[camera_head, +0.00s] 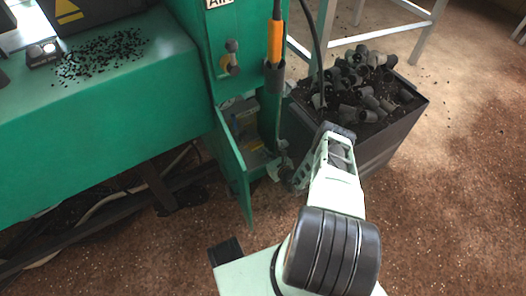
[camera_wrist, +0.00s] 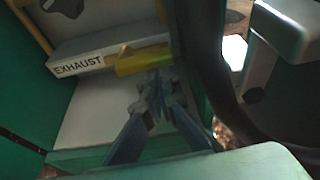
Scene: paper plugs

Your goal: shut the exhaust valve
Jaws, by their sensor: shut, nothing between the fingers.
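The exhaust valve's yellow handle (camera_wrist: 143,61) shows in the wrist view, lying roughly sideways at the right end of a pale block labelled EXHAUST (camera_wrist: 80,65). My gripper (camera_wrist: 157,88) is shut and empty, with its fingertips just below the handle's right part. I cannot tell whether they touch it. In the head view my gripper (camera_head: 276,168) is at the opening of the green machine's lower compartment (camera_head: 238,165). The handle is too small and shaded to make out there.
A dark bin of grey plugs (camera_head: 395,130) stands close to the right of my wrist. The green machine wall (camera_head: 110,120) is on the left. An orange-handled tool (camera_head: 275,45) hangs above the compartment. Open brown floor (camera_head: 450,230) lies to the right.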

